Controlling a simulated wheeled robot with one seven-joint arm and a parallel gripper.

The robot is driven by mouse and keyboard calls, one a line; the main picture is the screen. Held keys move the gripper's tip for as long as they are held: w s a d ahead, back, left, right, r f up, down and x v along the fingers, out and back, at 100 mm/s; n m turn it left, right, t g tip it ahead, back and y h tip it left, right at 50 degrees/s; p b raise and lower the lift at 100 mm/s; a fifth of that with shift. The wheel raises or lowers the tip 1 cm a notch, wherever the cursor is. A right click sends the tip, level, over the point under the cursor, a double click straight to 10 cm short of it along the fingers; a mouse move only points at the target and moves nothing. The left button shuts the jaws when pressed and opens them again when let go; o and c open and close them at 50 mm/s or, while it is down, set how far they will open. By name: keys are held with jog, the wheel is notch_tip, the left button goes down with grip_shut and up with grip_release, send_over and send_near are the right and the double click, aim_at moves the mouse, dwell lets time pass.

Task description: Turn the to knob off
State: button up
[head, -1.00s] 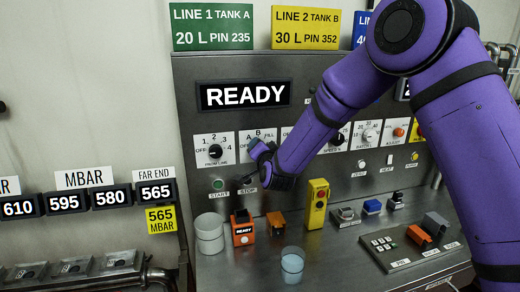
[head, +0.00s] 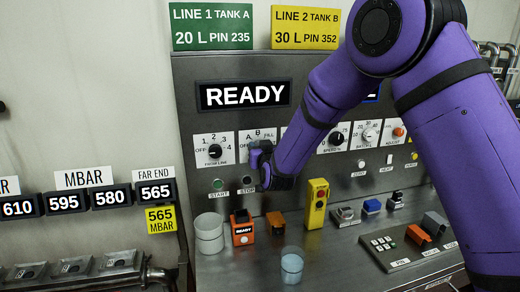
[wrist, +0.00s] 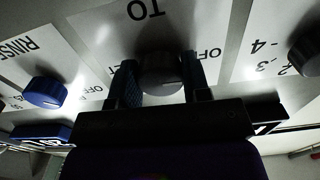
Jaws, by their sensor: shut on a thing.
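The TO knob is a dark round knob (wrist: 161,72) under the letters TO on a white plate in the wrist view. The plate reads OFF on one side of the knob. My gripper (wrist: 161,86) has one finger on each side of the knob and is shut on it. In the head view my gripper (head: 257,158) is at the panel, just right of the FROM LINE dial (head: 214,151), and hides the TO knob. The pointer's exact setting is too dark to tell.
A blue RINSE knob (wrist: 45,92) is beside the TO plate in the wrist view. START (head: 218,184) and STOP (head: 248,183) buttons are just below my gripper. Cups, an orange device (head: 242,230) and a yellow control box (head: 317,204) stand on the shelf below.

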jog(key=shift+f+n, duration=0.15)
jog(key=shift+n, duration=0.15)
jog(key=o, duration=0.9)
jog(key=shift+s, duration=0.15)
jog(key=v, duration=1)
jog(key=shift+s+d, duration=0.1)
jog(key=shift+s, duration=0.2)
